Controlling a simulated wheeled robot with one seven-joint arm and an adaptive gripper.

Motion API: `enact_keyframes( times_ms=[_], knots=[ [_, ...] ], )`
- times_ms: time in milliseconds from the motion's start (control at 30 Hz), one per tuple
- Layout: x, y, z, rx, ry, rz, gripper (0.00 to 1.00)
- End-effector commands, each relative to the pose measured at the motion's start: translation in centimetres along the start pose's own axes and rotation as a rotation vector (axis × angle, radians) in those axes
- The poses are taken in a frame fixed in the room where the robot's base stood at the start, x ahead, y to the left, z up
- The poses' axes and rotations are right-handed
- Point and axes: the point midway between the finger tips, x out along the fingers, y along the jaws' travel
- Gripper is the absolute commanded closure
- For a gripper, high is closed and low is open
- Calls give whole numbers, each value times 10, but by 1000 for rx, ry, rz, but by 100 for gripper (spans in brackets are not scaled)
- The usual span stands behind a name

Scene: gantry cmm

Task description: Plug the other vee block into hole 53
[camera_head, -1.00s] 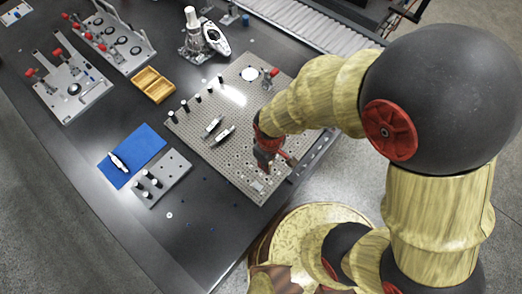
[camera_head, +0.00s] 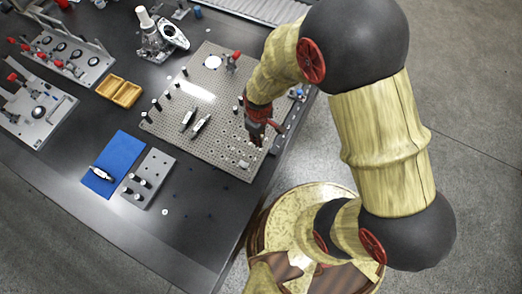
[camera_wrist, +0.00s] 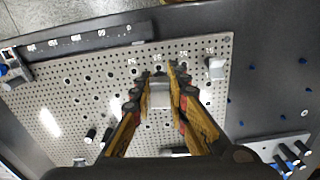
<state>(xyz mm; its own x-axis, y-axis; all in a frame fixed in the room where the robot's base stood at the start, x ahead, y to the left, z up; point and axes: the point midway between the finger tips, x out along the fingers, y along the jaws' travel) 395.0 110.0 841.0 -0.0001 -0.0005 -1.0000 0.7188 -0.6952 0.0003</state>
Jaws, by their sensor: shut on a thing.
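My gripper (camera_head: 257,140) is over the near right part of the perforated plate (camera_head: 215,70). In the wrist view my gripper (camera_wrist: 167,70) is shut on a small grey block, the vee block (camera_wrist: 159,95), between its two fingers. A similar pale block (camera_wrist: 215,68) stands on the plate to the right of the fingers, apart from them; in the head view this block (camera_head: 244,163) is near the plate's front corner. Small white labels (camera_wrist: 183,54) line the plate's edge, too small to read surely. Whether the held block touches the plate cannot be told.
Two long clamps (camera_head: 200,126) lie on the plate, with black pins (camera_head: 157,103) along its left side. A dark rail (camera_wrist: 85,40) runs beside the plate's edge. A grey pin block (camera_head: 150,175) and blue mat (camera_head: 125,150) lie to the left.

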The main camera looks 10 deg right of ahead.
Motion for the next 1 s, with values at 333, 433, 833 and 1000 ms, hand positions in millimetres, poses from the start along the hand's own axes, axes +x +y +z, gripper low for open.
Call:
enact_keyframes(
  times_ms=[333,433,833,1000],
  knots=[
    [-3,10,-19,-108,1,1,100],
    [0,10,-19,-107,1,0,100],
    [24,10,-19,-107,0,0,100],
    [35,10,-19,-106,0,0,100]
  ],
)
